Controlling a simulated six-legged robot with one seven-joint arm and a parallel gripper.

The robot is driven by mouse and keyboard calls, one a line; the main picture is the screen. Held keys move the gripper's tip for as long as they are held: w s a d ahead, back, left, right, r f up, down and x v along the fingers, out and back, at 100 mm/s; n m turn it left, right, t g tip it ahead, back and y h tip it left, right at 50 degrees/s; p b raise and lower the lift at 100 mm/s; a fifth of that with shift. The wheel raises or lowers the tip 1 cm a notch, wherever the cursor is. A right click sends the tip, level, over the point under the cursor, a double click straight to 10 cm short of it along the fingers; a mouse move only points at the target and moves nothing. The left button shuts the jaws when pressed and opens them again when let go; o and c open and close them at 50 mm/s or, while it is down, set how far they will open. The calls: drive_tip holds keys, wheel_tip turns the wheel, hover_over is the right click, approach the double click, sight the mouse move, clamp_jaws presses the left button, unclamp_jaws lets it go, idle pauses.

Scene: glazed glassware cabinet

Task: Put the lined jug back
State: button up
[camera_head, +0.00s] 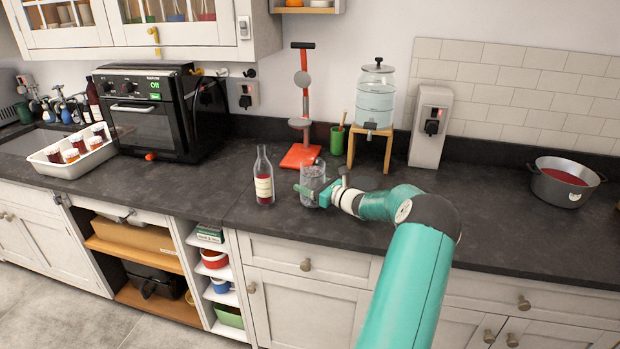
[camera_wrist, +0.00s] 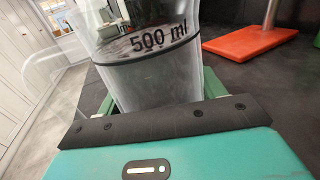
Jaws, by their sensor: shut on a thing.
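The lined jug (camera_head: 313,176) is clear glass and stands upright on or just above the worktop; I cannot tell which. In the wrist view the jug (camera_wrist: 150,70) fills the upper middle, with a dark line and "500 ml" on its wall. My gripper (camera_head: 311,190) is shut around the jug, and its green fingers show on both sides of it in the wrist view. The glazed cabinet (camera_head: 170,35) hangs on the wall at the upper left, its doors appearing shut, with coloured vessels behind the glass.
A bottle with dark red contents (camera_head: 263,178) stands just left of the jug. Behind are a red-based stand (camera_head: 300,155), a green cup (camera_head: 337,140) and a water dispenser (camera_head: 375,100). A black oven (camera_head: 150,112) stands below the cabinet. A pot (camera_head: 563,182) is far right.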

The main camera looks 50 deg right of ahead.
drive_tip(key=shift+f, duration=0.15)
drive_tip(key=shift+f, duration=0.15)
drive_tip(key=o, duration=1.3)
drive_tip(key=s, duration=1.2)
drive_tip(key=shift+d, duration=0.1)
